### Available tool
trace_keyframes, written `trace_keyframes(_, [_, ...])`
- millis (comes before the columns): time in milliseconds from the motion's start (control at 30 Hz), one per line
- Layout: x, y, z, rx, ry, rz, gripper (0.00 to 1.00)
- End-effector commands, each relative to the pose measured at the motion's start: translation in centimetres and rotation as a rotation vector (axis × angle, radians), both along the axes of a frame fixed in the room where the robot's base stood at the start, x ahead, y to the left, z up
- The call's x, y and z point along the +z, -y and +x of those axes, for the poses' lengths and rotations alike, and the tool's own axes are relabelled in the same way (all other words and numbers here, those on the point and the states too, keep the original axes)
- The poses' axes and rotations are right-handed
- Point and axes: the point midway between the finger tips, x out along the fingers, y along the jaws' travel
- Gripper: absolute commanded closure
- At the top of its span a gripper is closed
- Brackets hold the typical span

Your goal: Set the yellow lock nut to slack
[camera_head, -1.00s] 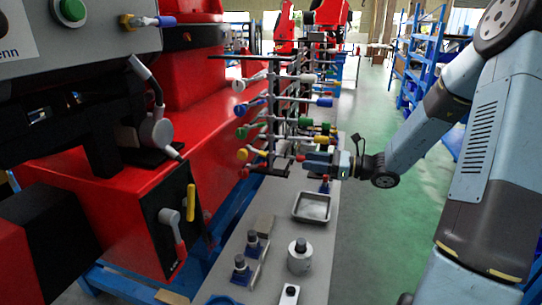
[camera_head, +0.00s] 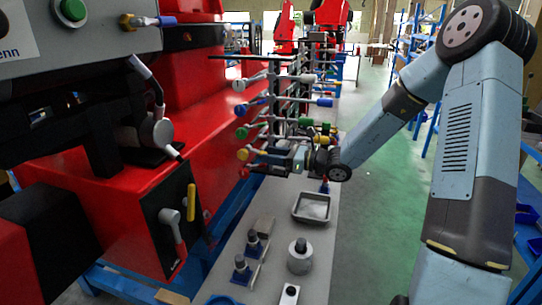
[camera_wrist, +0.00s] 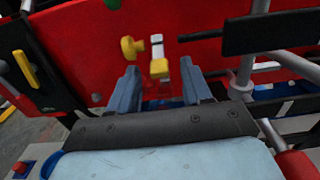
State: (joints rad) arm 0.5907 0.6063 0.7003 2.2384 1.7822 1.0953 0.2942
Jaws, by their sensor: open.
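In the wrist view a yellow round knob (camera_wrist: 131,48) and a small yellow piece (camera_wrist: 159,67) on a pale lever sit close together in front of the red panel. I cannot tell which is the lock nut, or its setting. My gripper (camera_wrist: 158,75) is open, its blue-grey fingers either side of the small yellow piece in the picture. Contact cannot be told. In the head view the yellow knob (camera_head: 243,154) is at the lower left of the valve stand (camera_head: 272,100), and my gripper (camera_head: 262,158) is just right of it, partly hidden by the stand.
Levers with blue (camera_head: 324,101), green (camera_head: 242,133) and white ends stick out of the stand above my gripper. A dark bar (camera_wrist: 270,32) crosses the wrist view at upper right. A grey tray (camera_head: 312,208) and a round weight (camera_head: 300,257) stand on the bench below.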

Motion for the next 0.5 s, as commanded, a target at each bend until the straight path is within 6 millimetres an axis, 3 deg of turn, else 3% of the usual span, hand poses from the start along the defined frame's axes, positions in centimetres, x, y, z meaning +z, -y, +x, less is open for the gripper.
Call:
trace_keyframes(400, [0.01, -0.65, 0.20, 0.000, 0.000, 0.000, 0.51])
trace_keyframes(500, [0.01, -0.63, 0.21, 0.000, 0.000, 0.000, 0.61])
